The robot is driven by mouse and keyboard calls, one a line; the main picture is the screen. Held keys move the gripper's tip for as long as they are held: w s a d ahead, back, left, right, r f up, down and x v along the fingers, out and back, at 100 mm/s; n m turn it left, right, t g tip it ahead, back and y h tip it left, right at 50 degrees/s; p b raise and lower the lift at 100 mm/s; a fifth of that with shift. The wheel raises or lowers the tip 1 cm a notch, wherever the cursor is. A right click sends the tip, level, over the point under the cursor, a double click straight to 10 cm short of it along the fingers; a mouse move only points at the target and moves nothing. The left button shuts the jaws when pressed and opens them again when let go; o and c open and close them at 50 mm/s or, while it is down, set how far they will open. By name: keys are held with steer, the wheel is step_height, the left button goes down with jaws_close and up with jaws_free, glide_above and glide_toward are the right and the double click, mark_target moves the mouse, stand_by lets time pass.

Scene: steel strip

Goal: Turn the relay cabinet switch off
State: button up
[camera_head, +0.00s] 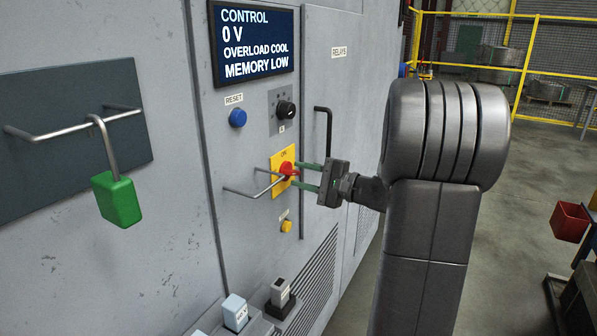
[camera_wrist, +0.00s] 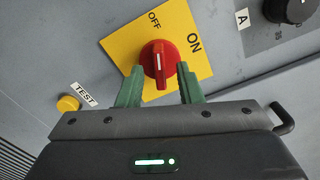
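The switch is a red rotary knob (camera_wrist: 159,66) on a yellow plate (camera_wrist: 127,46) marked OFF and ON. In the wrist view its white mark points up the picture, nearer the OFF label than the ON label. The knob also shows in the head view (camera_head: 288,170), partly behind my green fingers. My gripper (camera_wrist: 160,88) has its two fingers spread, one on each side of the knob's near part. It also shows in the head view (camera_head: 302,176), reaching in from the right. I cannot tell whether either finger touches the knob.
A wire guard bar (camera_head: 243,191) sticks out beside the switch. Above are a black selector knob (camera_head: 286,110) and a blue reset button (camera_head: 237,117); below is a yellow button (camera_head: 286,226). A black door handle (camera_head: 328,135) stands close behind my gripper. A green padlock (camera_head: 118,199) hangs at left.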

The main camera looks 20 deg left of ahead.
steer(key=shift+a, duration=0.75)
jaws_close()
steer(key=n+b, duration=0.4)
steer(key=b, duration=0.5)
steer(key=shift+f+n, duration=0.1)
steer(key=shift+n, duration=0.2)
jaws_free()
